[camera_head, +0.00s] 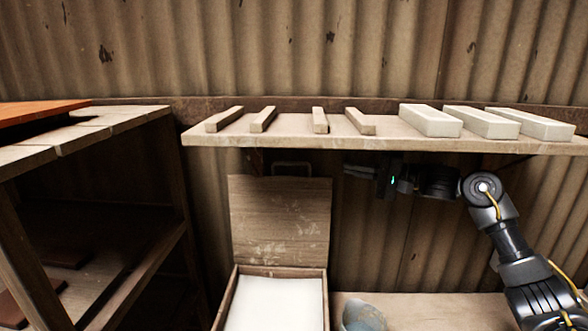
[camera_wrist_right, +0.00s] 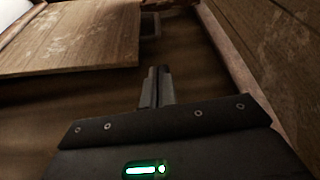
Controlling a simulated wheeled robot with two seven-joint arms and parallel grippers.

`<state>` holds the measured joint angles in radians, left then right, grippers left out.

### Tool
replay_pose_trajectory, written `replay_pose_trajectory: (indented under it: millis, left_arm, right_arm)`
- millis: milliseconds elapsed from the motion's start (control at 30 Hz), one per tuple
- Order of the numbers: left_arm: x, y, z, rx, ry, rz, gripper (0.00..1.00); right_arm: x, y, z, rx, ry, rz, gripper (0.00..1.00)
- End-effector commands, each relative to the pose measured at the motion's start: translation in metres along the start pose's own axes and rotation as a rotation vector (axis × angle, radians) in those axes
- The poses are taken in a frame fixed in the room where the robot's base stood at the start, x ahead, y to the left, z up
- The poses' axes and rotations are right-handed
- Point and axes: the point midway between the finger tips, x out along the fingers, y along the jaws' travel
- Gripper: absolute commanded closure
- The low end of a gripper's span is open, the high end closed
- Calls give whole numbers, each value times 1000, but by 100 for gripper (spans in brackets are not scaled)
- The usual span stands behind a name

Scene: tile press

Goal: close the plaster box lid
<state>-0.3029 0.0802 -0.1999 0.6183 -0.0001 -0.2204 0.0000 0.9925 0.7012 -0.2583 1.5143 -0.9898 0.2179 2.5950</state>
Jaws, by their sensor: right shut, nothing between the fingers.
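The plaster box (camera_head: 230,303) stands at the bottom centre of the head view, with white plaster (camera_head: 276,303) inside. Its wooden lid (camera_head: 280,222) is open and stands upright at the back, with a handle (camera_head: 291,168) at its top edge. My right gripper (camera_head: 346,169) is shut and empty, to the right of the lid's top and apart from it, below the shelf. In the right wrist view the shut fingers (camera_wrist_right: 157,88) point toward the lid handle (camera_wrist_right: 151,22), and the lid (camera_wrist_right: 75,40) fills the upper left. My left gripper is not in view.
A wooden shelf (camera_head: 370,142) runs just above my right gripper and carries several thin sticks and white blocks (camera_head: 430,121). A wooden rack (camera_head: 150,112) stands at the left. A grey rounded object (camera_head: 363,316) sits right of the box. A corrugated wall (camera_head: 300,50) closes the back.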

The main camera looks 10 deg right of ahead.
Motion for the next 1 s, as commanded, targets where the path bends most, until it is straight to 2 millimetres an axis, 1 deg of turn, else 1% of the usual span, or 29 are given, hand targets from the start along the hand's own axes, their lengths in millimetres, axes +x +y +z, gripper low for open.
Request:
replay_pose_trajectory:
  millis: [167,233,367,500,700,833,1000]
  left_arm:
    - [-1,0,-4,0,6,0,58]
    - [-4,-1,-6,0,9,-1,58]
    - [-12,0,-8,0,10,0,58]
    - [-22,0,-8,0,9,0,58]
    - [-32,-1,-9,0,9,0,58]
    - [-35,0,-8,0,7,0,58]
    - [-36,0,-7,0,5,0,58]
  right_arm:
    - [4,-3,1,11,-3,-3,100]
    - [10,-3,1,10,-4,-2,100]
    - [28,-5,2,11,-6,-3,100]
    - [54,-5,2,12,-5,-2,100]
    - [84,-4,1,10,-5,-1,100]
    - [96,-3,1,10,-4,-1,100]
    - [102,-1,1,9,-3,-1,100]
